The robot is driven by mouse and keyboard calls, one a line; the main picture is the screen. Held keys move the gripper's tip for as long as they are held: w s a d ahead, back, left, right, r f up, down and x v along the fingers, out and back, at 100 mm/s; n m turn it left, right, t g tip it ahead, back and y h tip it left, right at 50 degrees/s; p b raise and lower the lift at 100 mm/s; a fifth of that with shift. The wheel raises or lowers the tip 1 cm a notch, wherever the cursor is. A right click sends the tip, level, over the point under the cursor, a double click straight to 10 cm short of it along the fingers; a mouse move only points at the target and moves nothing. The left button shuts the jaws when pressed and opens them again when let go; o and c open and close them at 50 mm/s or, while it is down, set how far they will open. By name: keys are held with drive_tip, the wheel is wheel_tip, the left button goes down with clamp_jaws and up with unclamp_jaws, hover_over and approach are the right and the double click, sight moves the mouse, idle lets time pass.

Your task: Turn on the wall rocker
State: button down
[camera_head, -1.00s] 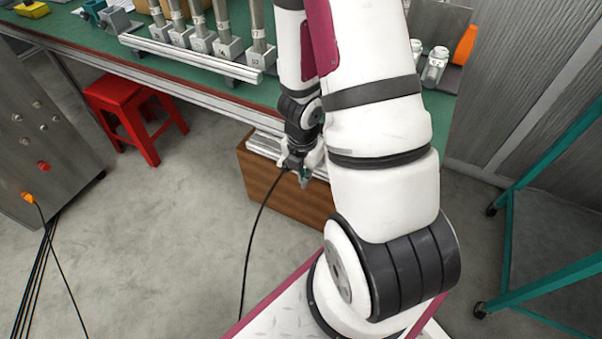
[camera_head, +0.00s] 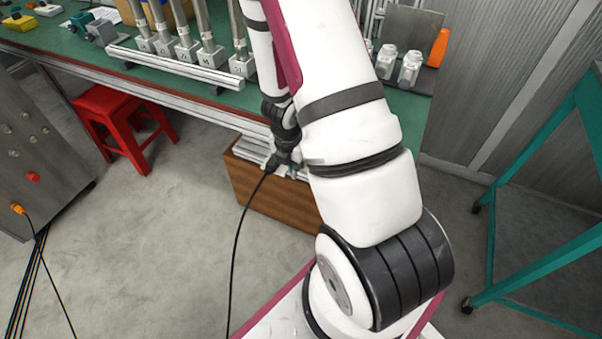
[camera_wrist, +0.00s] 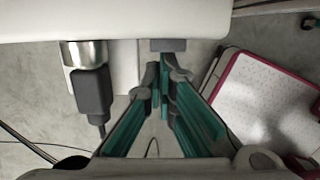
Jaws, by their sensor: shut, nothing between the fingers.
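No wall rocker can be made out in any view. My gripper (camera_wrist: 163,90) shows in the wrist view with its grey and teal fingers drawn together at the tips, shut and empty. In the head view my gripper (camera_head: 290,168) is small and partly hidden by my wrist, in front of the green workbench (camera_head: 215,97) and above a brown wooden box (camera_head: 265,203).
A red stool (camera_head: 120,112) stands under the bench at left, beside a grey cabinet (camera_head: 40,150) with knobs. Teal frame legs (camera_head: 540,270) stand at right near a grey panelled wall (camera_head: 485,70). Open floor (camera_head: 150,240) lies between.

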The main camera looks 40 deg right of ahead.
drive_tip(key=shift+w+a+r+p, duration=0.25)
drive_tip(key=shift+w+r+p, duration=0.45)
drive_tip(key=shift+p, duration=0.4)
drive_tip(key=shift+s, duration=0.1)
